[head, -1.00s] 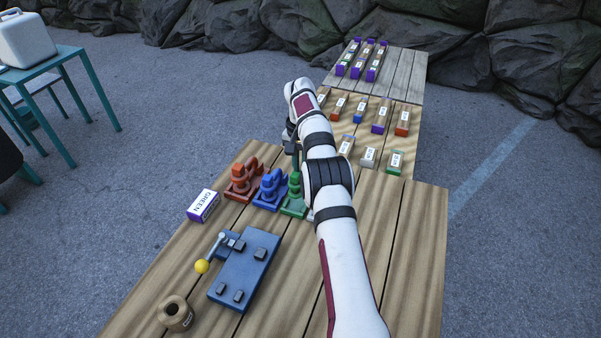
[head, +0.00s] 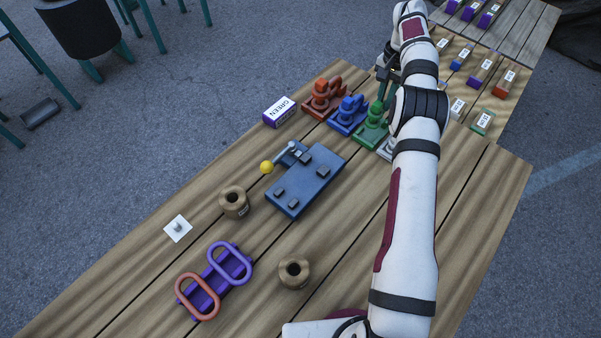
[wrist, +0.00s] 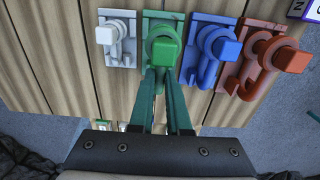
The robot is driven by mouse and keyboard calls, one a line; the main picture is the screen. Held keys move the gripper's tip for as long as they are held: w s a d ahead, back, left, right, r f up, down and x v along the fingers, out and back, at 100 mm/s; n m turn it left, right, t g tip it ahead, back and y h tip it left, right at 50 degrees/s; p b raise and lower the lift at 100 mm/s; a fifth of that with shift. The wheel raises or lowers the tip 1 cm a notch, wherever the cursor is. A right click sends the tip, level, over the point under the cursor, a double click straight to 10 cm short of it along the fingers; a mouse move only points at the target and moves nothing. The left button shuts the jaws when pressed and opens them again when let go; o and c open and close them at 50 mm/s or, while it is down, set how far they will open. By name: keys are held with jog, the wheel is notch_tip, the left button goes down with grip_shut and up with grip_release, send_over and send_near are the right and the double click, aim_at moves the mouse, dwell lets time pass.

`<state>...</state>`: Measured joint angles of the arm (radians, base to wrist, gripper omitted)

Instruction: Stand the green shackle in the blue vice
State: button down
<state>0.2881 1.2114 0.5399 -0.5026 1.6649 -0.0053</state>
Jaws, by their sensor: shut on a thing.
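The green shackle (head: 381,108) sits on its green base (head: 367,137), between the blue and the pale one in the row. In the wrist view, the green shackle (wrist: 163,53) is at the tips of my gripper (wrist: 162,76). The teal fingers are close together and shut on it. In the head view my gripper (head: 386,78) reaches down from above, and my arm partly hides the area. The blue vice (head: 308,182), a flat blue-grey block with small raised pads and a yellow-knobbed lever (head: 267,167), lies nearer on the table, apart from my gripper.
Blue (head: 349,110) and red (head: 322,95) pieces stand beside the green one, and a pale one (wrist: 116,38) on its other side.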

dwell(0.4)
jog(key=s+a+r, duration=0.2)
jog(key=s+a, duration=0.5)
jog(key=a, duration=0.3)
jog(key=s+a+r, duration=0.2)
jog(key=s+a, duration=0.5)
jog(key=a, duration=0.3)
jog(key=shift+w+d+f, duration=0.1)
jog(key=shift+f, duration=1.45)
jog(key=shift+w+d+f, duration=0.1)
jog(key=shift+f, duration=1.4)
jog(key=shift+f, duration=0.35)
jog(key=c, duration=0.8)
grip_release()
jog(key=shift+s, duration=0.1)
